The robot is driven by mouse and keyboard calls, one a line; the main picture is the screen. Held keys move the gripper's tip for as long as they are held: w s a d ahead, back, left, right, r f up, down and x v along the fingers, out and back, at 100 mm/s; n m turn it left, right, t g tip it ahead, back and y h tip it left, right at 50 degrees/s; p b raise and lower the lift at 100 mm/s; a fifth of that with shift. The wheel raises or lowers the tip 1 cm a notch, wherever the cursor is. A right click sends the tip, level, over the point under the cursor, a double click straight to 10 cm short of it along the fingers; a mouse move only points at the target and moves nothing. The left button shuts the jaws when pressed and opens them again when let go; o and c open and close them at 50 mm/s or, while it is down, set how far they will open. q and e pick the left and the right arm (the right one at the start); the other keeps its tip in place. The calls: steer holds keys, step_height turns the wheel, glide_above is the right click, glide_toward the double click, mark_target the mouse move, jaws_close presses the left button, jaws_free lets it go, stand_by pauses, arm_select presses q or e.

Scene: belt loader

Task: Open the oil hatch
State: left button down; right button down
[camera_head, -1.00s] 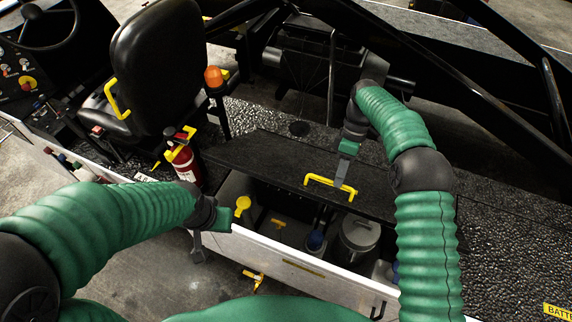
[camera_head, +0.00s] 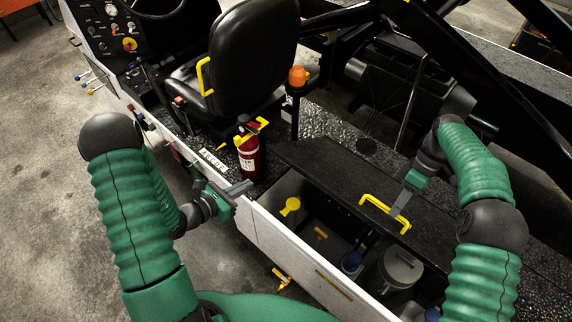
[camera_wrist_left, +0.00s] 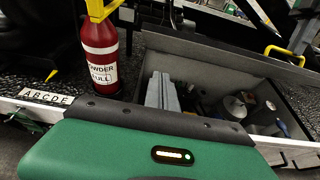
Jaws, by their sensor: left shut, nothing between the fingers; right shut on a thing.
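The oil hatch is a flat black textured lid (camera_head: 325,165) with a yellow handle (camera_head: 375,207) along its front edge. It stands open, with the compartment below it uncovered. My right gripper (camera_head: 401,204) is shut on the yellow handle near its right end. My left gripper (camera_head: 240,188) is shut and empty, beside the front left corner of the compartment and just in front of the fire extinguisher. Its grey fingers (camera_wrist_left: 162,92) show in the left wrist view against the open compartment; the handle (camera_wrist_left: 284,54) shows at the upper right there.
A red fire extinguisher (camera_head: 249,158) and a black seat (camera_head: 255,50) stand close by. Floor at left is clear.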

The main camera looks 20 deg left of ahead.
steer(key=shift+w+f, duration=0.1)
steer(key=shift+w, duration=0.1)
arm_select(q)
steer(key=w+d, duration=0.3)
steer(key=w, duration=0.8)
steer(key=shift+d+f, duration=0.15)
steer(key=shift+d, duration=0.05)
